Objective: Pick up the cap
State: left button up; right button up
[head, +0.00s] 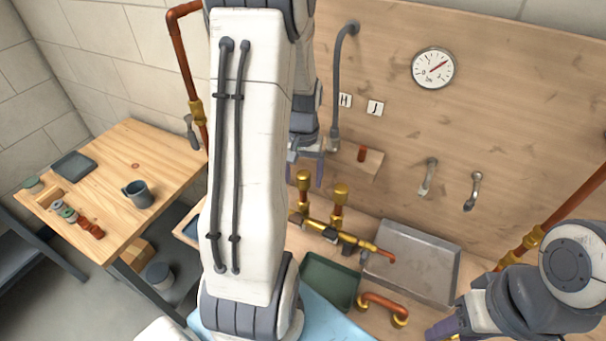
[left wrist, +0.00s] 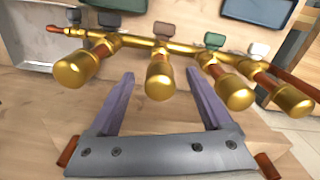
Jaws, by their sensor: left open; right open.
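Brass caps sit on the upright copper stubs of a brass manifold (head: 347,237). The left wrist view shows several, one cap (left wrist: 160,80) lying in line with the gap between my fingers. I cannot tell which one the task means. My left gripper (head: 305,172) is open and empty above the manifold, near the back board; its two purple fingers (left wrist: 161,88) stand apart. My right gripper (head: 443,328) is at the lower right, partly cut off, open.
A wooden bracket (head: 368,164) with a copper stub juts from the back board. A grey metal tray (head: 412,262), a green tray (head: 330,281) and a copper elbow (head: 384,308) lie around the manifold. A side table (head: 160,165) with a mug (head: 138,193) stands left.

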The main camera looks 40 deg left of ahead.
aim_at(303, 173)
pick_arm(q)
jog(key=shift+f, duration=0.15)
jog(key=shift+c, duration=0.2)
grip_shut()
jog(key=shift+r, duration=0.6)
notch_tip(303, 173, up, 2)
jog(key=shift+w+r+b, duration=0.1)
jog(key=shift+r+b, duration=0.15)
jog(key=shift+b, duration=0.35)
jog(key=d+r+p, duration=0.1)
jog(key=d+r, duration=1)
jog(key=r, duration=0.1)
jog(key=shift+d+p, duration=0.35)
jog(key=shift+p, duration=0.05)
